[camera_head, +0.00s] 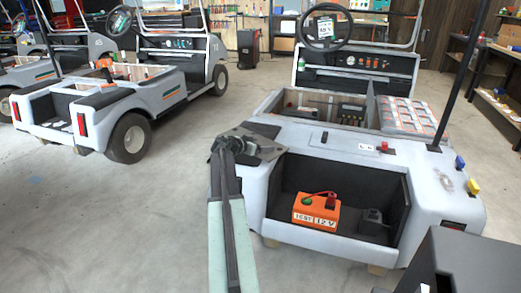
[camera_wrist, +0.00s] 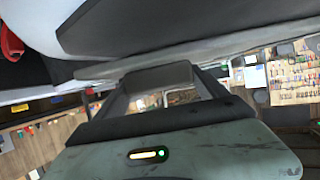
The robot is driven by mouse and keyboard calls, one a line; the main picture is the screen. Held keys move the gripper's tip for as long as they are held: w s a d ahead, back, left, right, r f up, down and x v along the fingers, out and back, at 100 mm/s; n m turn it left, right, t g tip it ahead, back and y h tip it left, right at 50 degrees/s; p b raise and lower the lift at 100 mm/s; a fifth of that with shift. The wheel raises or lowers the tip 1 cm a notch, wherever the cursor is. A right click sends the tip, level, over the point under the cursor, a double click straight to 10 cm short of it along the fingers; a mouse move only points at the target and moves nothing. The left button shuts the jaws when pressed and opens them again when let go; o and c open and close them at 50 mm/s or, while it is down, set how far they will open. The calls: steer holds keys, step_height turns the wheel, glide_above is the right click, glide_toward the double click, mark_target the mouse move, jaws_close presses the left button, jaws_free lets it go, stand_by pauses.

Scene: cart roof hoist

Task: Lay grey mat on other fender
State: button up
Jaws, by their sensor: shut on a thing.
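The grey mat (camera_head: 266,151) is a dark flat piece over the top of the near cart's left rear fender (camera_head: 253,178). My gripper (camera_head: 228,146) is at the mat's left edge and is shut on it. Whether the mat rests on the fender or is slightly above it I cannot tell. The right rear fender (camera_head: 452,208) is pale, with dark smudges on top and a yellow block and a blue block at its outer edge. In the wrist view, my gripper (camera_wrist: 165,76) points at a dark grey slab edge, probably the mat, beside a pale surface.
An orange 12 V battery (camera_head: 316,212) and a dark item sit in the cart's open rear bay. A black post (camera_head: 462,72) rises at the right fender.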

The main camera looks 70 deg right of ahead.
steer(key=o, duration=1.9)
steer(key=shift+a+r, duration=0.1)
steer(key=shift+r, duration=0.1)
steer(key=p+v, duration=0.4)
steer(key=v, duration=0.7)
steer(key=shift+w+a+r+p, duration=0.1)
steer(key=shift+w+a+p, duration=0.05)
steer(key=shift+a+p, duration=0.2)
steer(key=w+a+f+n+t+y, duration=0.25)
steer(key=w+a, duration=0.35)
steer(key=a, duration=0.5)
steer(key=w+a+f+n+t+y, duration=0.1)
steer(key=w+a+f+n, duration=0.4)
steer(key=a, duration=0.6)
steer(key=w+a+f+n+t+y, duration=0.1)
steer(key=w+a+f+n+y, duration=0.15)
steer(key=w+a, duration=0.65)
steer(key=s+a+f+n+y, duration=0.1)
steer(key=a+n, duration=0.3)
steer(key=a, duration=0.9)
steer(key=s+a+f+n+y, duration=0.1)
steer(key=a+f+n+y, duration=0.1)
steer(key=a, duration=1.2)
steer(key=a+f+n+y, duration=0.1)
steer(key=a+n+y, duration=0.2)
steer(key=a, duration=1)
steer(key=shift+s+a+f+n+y, duration=0.2)
steer(key=shift+n, duration=0.5)
steer(key=shift+s+a+f+n+y, duration=0.2)
steer(key=shift+n, duration=0.5)
